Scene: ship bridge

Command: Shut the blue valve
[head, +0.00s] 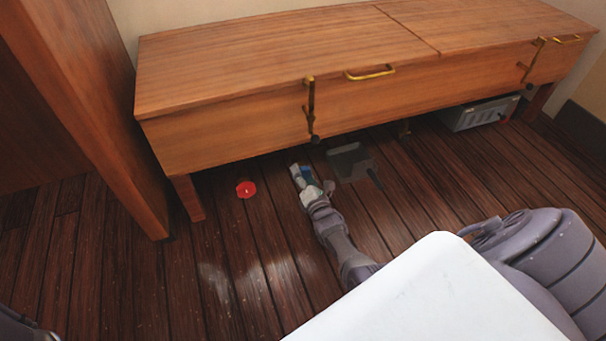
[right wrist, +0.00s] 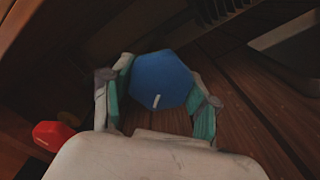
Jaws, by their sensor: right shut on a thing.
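The blue valve (right wrist: 162,82) has a flat many-sided knob with a short white mark, which points toward the lower left in the right wrist view. My right gripper (right wrist: 160,100) has its teal-padded fingers on both sides of the knob and is shut on it. In the head view my right gripper (head: 305,182) is low near the floor, under the front edge of the wooden bench, and hides most of the blue knob. A small part of my left arm shows at the lower left corner of the head view, but its gripper is out of view.
A red valve (head: 246,189) is on the floor left of my right gripper. The bench (head: 225,115) overhangs the area. A dark dustpan-like thing (head: 349,162) lies just right of the gripper. A grey box (head: 480,114) stands under the bench. Open plank floor lies in front.

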